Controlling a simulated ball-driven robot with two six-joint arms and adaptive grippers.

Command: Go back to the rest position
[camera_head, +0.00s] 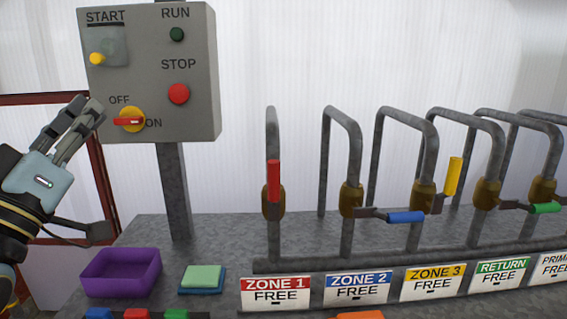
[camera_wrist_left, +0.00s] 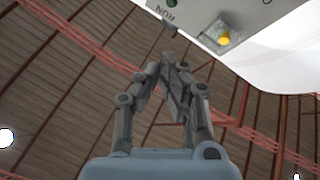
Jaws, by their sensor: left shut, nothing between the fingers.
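My left gripper (camera_head: 92,108) is at the left of the head view, just left of the lower part of the grey control box (camera_head: 150,75). Its fingers point up and to the right, and they are shut with nothing between them. The left wrist view shows the same shut fingers (camera_wrist_left: 178,70), with part of the control box (camera_wrist_left: 200,15) above them. On the box, the red-and-yellow OFF/ON switch (camera_head: 129,120) has its handle lying roughly level. A yellow START switch (camera_head: 97,58), a green RUN lamp (camera_head: 177,34) and a red STOP button (camera_head: 178,94) also show. My right gripper is not in view.
A purple tray (camera_head: 121,272) and a green sponge-like block (camera_head: 203,277) lie on the grey table (camera_head: 215,235). To the right stand bent pipes with red (camera_head: 273,180), blue (camera_head: 406,217), yellow (camera_head: 453,176) and green (camera_head: 545,208) valve handles above zone labels. The box stands on a post (camera_head: 174,190).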

